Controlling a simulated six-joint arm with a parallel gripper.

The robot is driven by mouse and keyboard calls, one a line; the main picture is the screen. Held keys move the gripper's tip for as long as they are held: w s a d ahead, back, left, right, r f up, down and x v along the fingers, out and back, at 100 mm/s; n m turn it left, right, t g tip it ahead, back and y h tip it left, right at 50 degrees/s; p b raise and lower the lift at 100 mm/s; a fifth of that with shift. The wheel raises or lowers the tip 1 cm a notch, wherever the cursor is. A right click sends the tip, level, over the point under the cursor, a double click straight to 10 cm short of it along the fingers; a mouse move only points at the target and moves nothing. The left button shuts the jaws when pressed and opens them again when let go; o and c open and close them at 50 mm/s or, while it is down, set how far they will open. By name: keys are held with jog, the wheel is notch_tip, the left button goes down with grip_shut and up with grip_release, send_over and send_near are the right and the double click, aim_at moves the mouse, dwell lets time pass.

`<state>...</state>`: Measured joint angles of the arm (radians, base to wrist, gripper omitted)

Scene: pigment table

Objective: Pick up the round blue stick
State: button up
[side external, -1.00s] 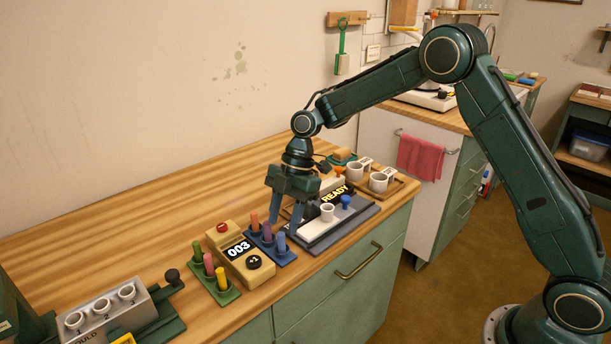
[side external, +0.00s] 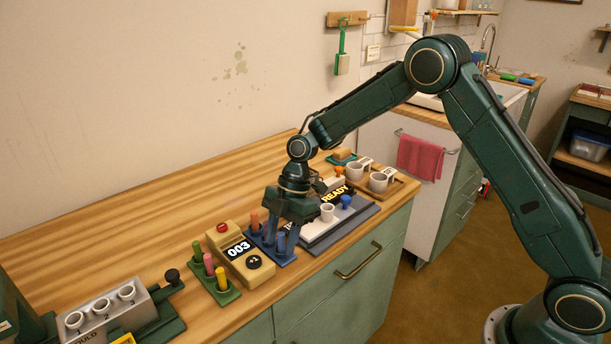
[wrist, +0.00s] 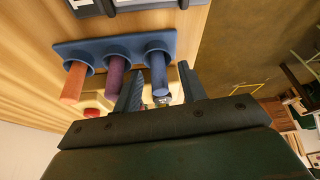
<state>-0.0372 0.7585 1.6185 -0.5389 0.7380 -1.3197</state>
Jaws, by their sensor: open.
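The round blue stick (wrist: 158,74) stands in the end socket of a blue rack (wrist: 70,46), beside a purple stick (wrist: 116,76) and an orange stick (wrist: 74,82). In the side view the blue stick (side external: 281,243) is at the rack's near end, partly behind the fingers. My gripper (wrist: 160,84) is open and empty, pointing down, with one finger on each side of the blue stick in the wrist view. One finger lies between the blue and purple sticks. I cannot tell whether either finger touches the blue stick.
A yellow counter box (side external: 245,262) reading 003 stands left of the rack. Further left is a green rack (side external: 228,295) with green, pink and yellow sticks. A grey device reading READY (side external: 318,233), with a white cup (side external: 327,212), is close on the right.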

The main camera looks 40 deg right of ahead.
aim_at(281, 233)
grip_shut()
jog(key=shift+r, duration=0.2)
notch_tip(281, 233, up, 20)
jog(key=shift+f, duration=0.2)
dwell(0.5)
dwell(0.6)
